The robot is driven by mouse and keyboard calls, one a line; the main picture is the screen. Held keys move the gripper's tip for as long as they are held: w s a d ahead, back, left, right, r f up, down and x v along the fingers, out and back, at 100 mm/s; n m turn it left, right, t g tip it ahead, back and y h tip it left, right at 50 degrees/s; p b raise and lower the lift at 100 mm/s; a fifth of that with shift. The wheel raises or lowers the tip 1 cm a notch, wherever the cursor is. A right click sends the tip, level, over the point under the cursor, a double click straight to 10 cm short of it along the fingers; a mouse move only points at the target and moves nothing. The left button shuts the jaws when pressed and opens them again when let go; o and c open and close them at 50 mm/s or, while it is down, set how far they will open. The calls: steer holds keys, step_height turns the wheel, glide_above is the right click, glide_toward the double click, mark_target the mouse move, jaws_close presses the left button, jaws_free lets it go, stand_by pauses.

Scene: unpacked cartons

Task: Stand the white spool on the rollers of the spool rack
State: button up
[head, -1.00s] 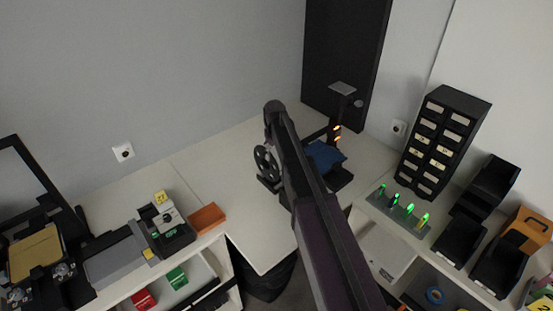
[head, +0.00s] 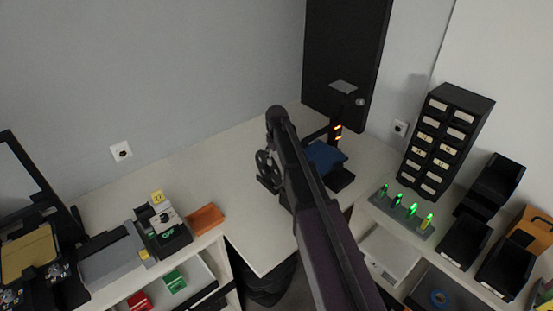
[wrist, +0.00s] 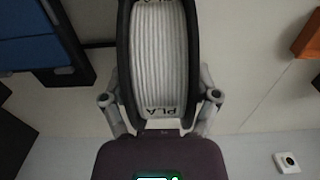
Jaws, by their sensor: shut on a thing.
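The white spool (wrist: 160,60) has white filament between black flanges marked PLA. In the wrist view it sits between the two fingers of my gripper (wrist: 160,108), which is shut on it. In the head view a black flange with round cutouts (head: 265,166) shows just left of my arm, upright above the pale worktop. It looks like the side of the held spool. My gripper is hidden behind my arm there. Dark parts sit under the flange, perhaps the spool rack, but its rollers cannot be made out. I cannot tell whether the spool touches it.
A printer with a blue bed (head: 324,156) stands close to the right of my arm. A drawer cabinet (head: 440,140) and black bins (head: 463,241) stand at the right. The worktop left of the flange is clear.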

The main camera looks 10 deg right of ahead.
steer(key=o, duration=1.2)
steer(key=shift+c, duration=0.2)
steer(key=shift+f, duration=0.1)
steer(key=r+p, duration=0.6)
steer(key=shift+d, duration=0.25)
step_height(320, 180, up, 8)
steer(key=p, duration=0.7)
steer(key=shift+p, duration=0.4)
steer(key=shift+s+f, duration=0.1)
steer(key=s+m, duration=0.6)
steer(key=s, duration=2.1)
steer(key=shift+d, duration=0.35)
